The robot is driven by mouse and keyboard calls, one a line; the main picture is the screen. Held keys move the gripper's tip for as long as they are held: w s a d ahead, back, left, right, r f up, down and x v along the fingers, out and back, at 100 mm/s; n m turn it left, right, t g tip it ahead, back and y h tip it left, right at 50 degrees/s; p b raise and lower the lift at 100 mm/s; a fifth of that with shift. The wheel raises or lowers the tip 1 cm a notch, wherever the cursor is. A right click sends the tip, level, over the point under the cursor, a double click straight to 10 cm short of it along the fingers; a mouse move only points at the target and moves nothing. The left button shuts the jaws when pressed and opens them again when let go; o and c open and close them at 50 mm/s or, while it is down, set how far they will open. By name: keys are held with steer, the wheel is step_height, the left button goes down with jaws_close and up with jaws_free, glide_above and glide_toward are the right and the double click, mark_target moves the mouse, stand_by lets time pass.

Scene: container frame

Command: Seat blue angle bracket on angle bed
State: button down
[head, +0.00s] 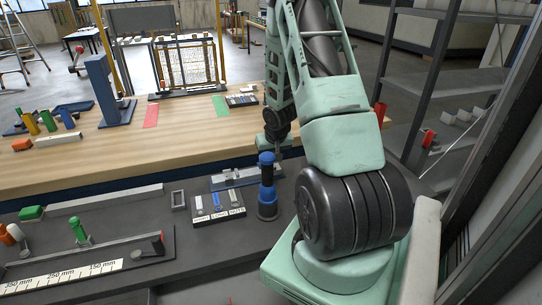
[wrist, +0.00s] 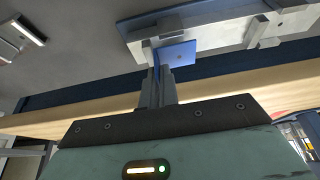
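The blue angle bracket (wrist: 180,54) shows in the wrist view at the fingertips. One leg lies between the fingers and the other sticks out to the right. My gripper (wrist: 158,75) is shut on it. Just beyond it is a blue-grey plate with pale metal blocks and a rail, which looks like the angle bed (wrist: 205,36). The bracket overlaps the bed's edge in this view; I cannot tell whether they touch. In the head view my gripper (head: 276,148) is small and partly hidden above the bed (head: 235,178), and the bracket cannot be made out.
A blue post with a black band (head: 267,190) stands close in front of my gripper. A panel with several labelled slots (head: 218,204) lies left of it. The wooden bench (head: 170,135) runs behind. A long fixture with a millimetre scale (head: 65,275) is at front left.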

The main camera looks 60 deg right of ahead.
steer(key=shift+f+b, duration=0.3)
steer(key=shift+f, duration=0.1)
steer(key=c, duration=1)
jaws_free()
steer(key=shift+c, duration=0.2)
steer(key=shift+r+p, duration=3.3)
steer(key=shift+r, duration=0.2)
